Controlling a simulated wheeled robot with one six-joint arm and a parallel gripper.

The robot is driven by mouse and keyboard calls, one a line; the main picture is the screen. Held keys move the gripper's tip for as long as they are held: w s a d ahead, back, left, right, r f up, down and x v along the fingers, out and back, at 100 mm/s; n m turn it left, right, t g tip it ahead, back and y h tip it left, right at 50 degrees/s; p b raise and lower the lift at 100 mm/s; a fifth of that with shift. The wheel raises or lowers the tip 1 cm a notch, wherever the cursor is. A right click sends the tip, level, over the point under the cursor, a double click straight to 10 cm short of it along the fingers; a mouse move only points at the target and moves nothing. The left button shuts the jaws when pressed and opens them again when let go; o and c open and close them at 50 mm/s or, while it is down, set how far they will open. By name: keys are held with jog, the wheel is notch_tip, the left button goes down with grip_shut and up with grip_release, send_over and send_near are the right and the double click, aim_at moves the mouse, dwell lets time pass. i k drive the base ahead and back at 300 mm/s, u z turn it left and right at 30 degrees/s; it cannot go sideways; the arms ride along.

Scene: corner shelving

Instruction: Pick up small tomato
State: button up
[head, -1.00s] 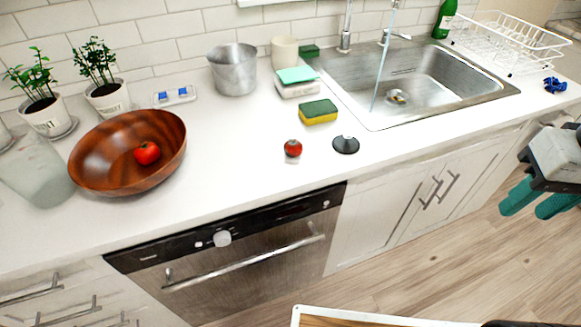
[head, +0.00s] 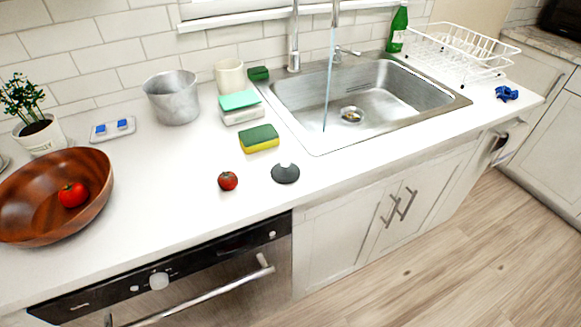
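A small red tomato (head: 228,181) sits on the white countertop (head: 180,215), near its front edge and left of a black sink stopper. A second red tomato (head: 72,195) lies inside a brown wooden bowl (head: 22,200) at the left. The tomato on the counter looks slightly smaller than the one in the bowl. My gripper is not in view.
A black stopper (head: 286,174), a green and yellow sponge (head: 259,139) and a metal pot (head: 173,98) stand around the counter tomato. The sink (head: 350,95) has running water. A dish rack (head: 455,50) is at the right. Counter left of the tomato is clear.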

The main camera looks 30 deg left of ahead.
aim_at(228, 180)
jog(key=z, duration=0.1)
jog(key=i, duration=1)
jog(key=u, duration=2.15)
